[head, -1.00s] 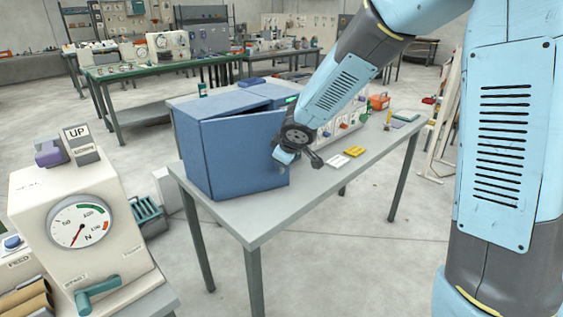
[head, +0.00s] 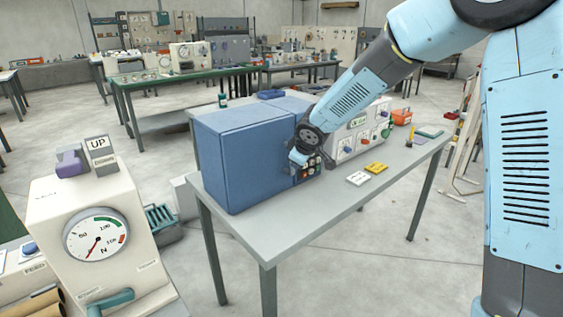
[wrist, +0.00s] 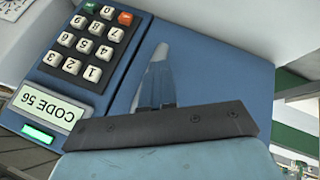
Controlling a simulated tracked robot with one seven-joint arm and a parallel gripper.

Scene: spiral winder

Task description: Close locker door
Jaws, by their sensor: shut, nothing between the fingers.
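The blue locker (head: 240,165) stands on the left part of a grey table. Its door faces the front and looks flush, with no gap visible along the top edge. A keypad panel (head: 310,167) is to the right of the door. In the wrist view the keypad (wrist: 88,45) has a display reading CODE 56 and a lit green lamp. My gripper (head: 297,158) is shut and empty at the right edge of the door, beside the keypad. In the wrist view its fingertips (wrist: 160,52) lie close over the blue surface (wrist: 215,70); I cannot tell whether they touch.
The grey table (head: 300,227) has clear room at its front. A cream gauge machine (head: 95,240) stands at the front left.

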